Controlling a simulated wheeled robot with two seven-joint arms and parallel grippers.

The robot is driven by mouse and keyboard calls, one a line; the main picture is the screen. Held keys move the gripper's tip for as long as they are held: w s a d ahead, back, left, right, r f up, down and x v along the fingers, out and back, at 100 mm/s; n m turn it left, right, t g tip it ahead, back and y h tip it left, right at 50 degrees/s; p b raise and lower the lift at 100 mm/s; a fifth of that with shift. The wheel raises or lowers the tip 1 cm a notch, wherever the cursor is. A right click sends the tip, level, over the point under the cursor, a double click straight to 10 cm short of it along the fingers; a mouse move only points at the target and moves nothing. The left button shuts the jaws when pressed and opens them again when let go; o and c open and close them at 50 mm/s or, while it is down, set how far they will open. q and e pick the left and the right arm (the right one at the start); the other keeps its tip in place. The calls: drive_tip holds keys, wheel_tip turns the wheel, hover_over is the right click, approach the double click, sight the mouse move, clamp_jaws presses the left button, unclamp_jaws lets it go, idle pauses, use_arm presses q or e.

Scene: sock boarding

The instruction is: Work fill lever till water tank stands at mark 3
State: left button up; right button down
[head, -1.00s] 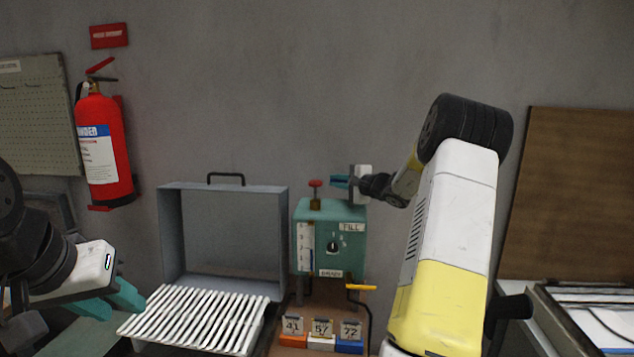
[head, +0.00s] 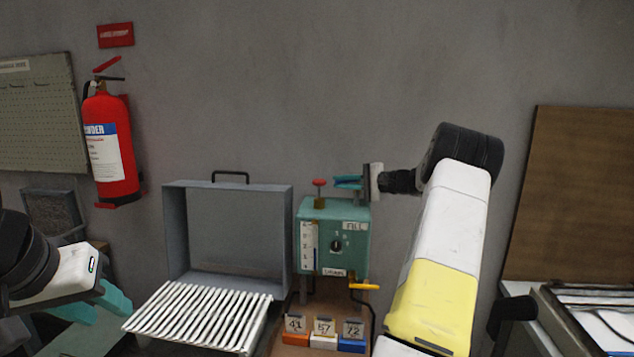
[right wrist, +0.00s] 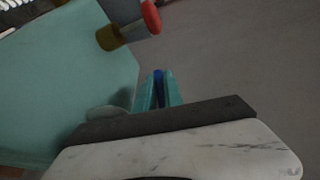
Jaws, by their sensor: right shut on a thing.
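The water tank is a teal box (head: 355,262) with a FILL label (head: 355,226), a dial and a white level gauge (head: 309,246) on its front. The water level is too small to read. My right gripper (head: 346,182) is above the tank's right top edge. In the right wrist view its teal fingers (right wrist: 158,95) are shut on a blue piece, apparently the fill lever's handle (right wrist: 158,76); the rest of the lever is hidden. My left gripper (head: 112,308) hangs at lower left, fingers apart and empty.
A red knob (head: 319,183) on a brass stem stands on the tank just left of my right gripper. A yellow handle (head: 364,287) sits below. A grey open case (head: 176,235), white slatted rack (head: 200,315) and numbered blocks (head: 323,341) are close by.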

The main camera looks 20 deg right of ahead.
drive_tip(key=shift+s+n+g+y, duration=0.15)
drive_tip(key=shift+n+g+y, duration=0.15)
drive_tip(key=c, duration=1.7)
unclamp_jaws()
drive_tip(key=shift+c, duration=0.2)
drive_tip(key=shift+v, duration=3.9)
